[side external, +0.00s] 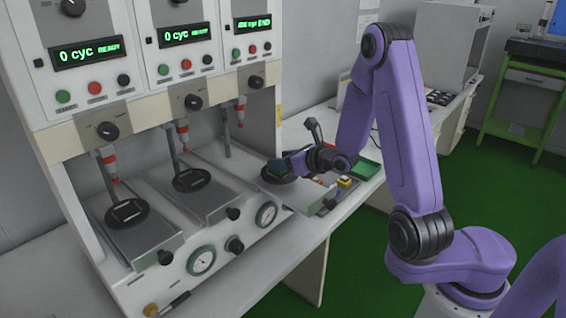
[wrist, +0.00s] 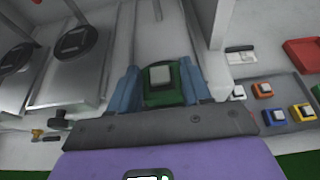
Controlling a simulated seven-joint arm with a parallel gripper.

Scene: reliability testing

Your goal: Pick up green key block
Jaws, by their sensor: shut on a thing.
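The green key block (wrist: 181,97), with a pale grey square key on top, sits between the two blue fingers of my gripper (wrist: 160,72) in the wrist view. My gripper is shut on it, one finger on each side. In the side view my gripper (side external: 280,164) is at the rightmost test station, by its dark round pad (side external: 274,177). The block cannot be made out there, and I cannot tell whether it touches the surface below.
A grey tray (wrist: 280,93) with several coloured key blocks lies to the right in the wrist view, near a red tray (wrist: 302,53). A green tray (side external: 367,168) lies on the bench. The tester's red-tipped plungers (side external: 240,112) hang above the stations.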

